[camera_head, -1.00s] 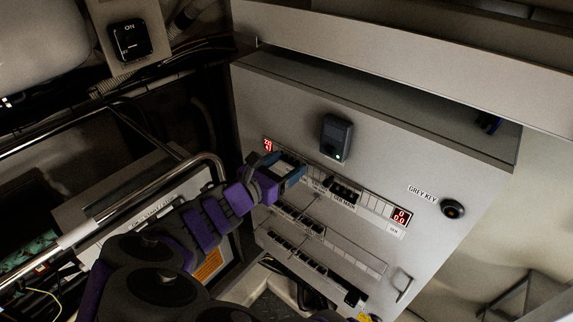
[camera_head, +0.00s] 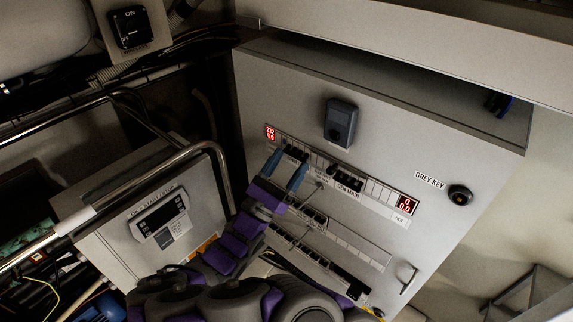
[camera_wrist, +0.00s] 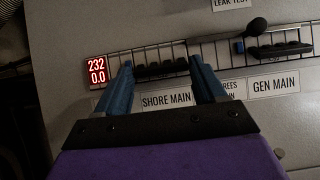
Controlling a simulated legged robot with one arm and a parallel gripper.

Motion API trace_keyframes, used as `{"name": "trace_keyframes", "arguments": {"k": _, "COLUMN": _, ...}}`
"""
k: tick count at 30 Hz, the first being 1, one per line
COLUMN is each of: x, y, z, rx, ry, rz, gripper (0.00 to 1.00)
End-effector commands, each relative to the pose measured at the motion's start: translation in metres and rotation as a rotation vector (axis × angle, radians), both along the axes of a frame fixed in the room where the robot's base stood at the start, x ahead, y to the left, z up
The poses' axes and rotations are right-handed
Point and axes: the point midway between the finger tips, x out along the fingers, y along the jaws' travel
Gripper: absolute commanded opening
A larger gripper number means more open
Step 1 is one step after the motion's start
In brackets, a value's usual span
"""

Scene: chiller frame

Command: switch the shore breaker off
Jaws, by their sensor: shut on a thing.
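The shore breaker (camera_wrist: 160,69) is a block of dark toggles above the "SHORE MAIN" label (camera_wrist: 166,100) in the wrist view. My gripper (camera_wrist: 164,75) has its blue fingers on either side of this block and is shut on it. In the head view my gripper (camera_head: 287,168) reaches up to the left end of the breaker row. The fingers partly hide the breaker there. The red display (camera_wrist: 96,72) left of it reads 232 over 0.0. I cannot tell the toggles' exact position.
The "GEN MAIN" breaker (camera_wrist: 280,50) is to the right, with a dark knob-ended lever (camera_wrist: 256,27) close by. A grey box (camera_head: 341,122) is above the row. A key switch (camera_head: 459,195) is at right. A metal rail (camera_head: 190,152) runs left of my arm.

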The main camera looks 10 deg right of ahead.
Motion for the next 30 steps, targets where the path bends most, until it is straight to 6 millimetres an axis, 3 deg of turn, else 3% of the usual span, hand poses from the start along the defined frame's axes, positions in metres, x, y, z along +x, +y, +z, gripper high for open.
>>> {"name": "trace_keyframes", "arguments": {"k": 19, "x": 0.0028, "y": -0.0002, "z": -0.0033, "rx": -0.045, "ry": -0.029, "rz": 0.003, "gripper": 0.40}}
{"name": "trace_keyframes", "arguments": {"k": 20, "x": 0.0027, "y": -0.0002, "z": -0.0032, "rx": -0.045, "ry": -0.029, "rz": 0.003, "gripper": 0.71}}
{"name": "trace_keyframes", "arguments": {"k": 27, "x": 0.0016, "y": -0.0008, "z": -0.0026, "rx": -0.044, "ry": -0.031, "rz": 0.002, "gripper": 0.94}}
{"name": "trace_keyframes", "arguments": {"k": 30, "x": 0.0012, "y": -0.0017, "z": -0.0024, "rx": -0.043, "ry": -0.031, "rz": 0.001, "gripper": 0.96}}
